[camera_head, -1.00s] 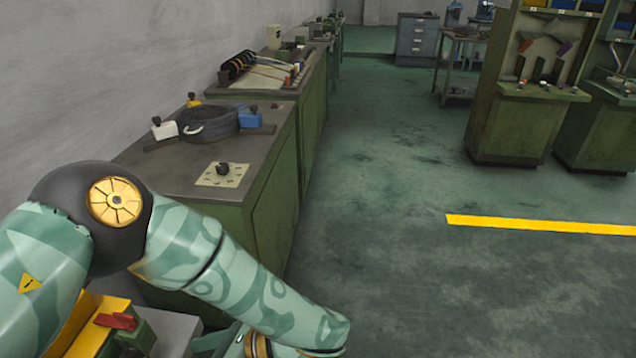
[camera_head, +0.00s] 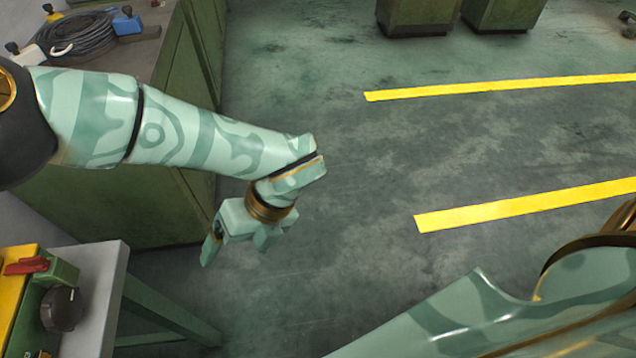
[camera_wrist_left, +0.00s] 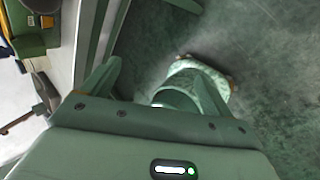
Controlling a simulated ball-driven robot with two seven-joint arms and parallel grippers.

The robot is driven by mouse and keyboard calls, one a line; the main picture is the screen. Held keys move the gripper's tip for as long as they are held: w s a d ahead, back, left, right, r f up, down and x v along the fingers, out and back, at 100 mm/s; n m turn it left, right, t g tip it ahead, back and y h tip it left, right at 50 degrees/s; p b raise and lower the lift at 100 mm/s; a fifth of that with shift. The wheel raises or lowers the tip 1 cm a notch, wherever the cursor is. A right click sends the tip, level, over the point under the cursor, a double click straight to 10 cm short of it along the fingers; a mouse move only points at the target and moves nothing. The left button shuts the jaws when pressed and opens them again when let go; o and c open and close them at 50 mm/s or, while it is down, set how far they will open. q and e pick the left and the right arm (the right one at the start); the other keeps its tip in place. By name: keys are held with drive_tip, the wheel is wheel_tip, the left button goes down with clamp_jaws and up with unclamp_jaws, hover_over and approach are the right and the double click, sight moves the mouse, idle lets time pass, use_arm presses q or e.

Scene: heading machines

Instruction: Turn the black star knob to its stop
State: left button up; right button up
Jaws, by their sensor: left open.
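A dark knob (camera_head: 62,308) sits on the side of a small green and yellow unit at the lower left of the head view; its lobes are too indistinct to confirm a star shape. My left gripper (camera_head: 238,246) is open and empty, pointing down over the floor, to the right of the knob and apart from it. Its spread fingers (camera_wrist_left: 158,88) also show in the left wrist view, with part of the green unit (camera_wrist_left: 30,42) at the upper left. My right arm shows at the lower right, but its gripper is out of view.
The unit has a red lever (camera_head: 26,266) and stands on a grey-topped table (camera_head: 100,290) with green legs. A bench behind my left arm bears a black cable coil (camera_head: 78,36) and a blue block (camera_head: 127,25).

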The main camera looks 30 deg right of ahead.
use_arm(q)
drive_tip(key=s+d+m+g+h, duration=0.1)
drive_tip(key=s+d+h, duration=0.1)
drive_tip(key=d, duration=0.5)
drive_tip(key=s+d+r+m+g+h, duration=0.1)
drive_tip(key=s+d+m+g+h, duration=0.1)
drive_tip(key=d+h, duration=0.3)
drive_tip(key=shift+s+d+g, duration=0.3)
drive_tip(key=shift+s+d, duration=0.1)
drive_tip(key=shift+d, duration=0.95)
drive_tip(key=shift+r, duration=0.1)
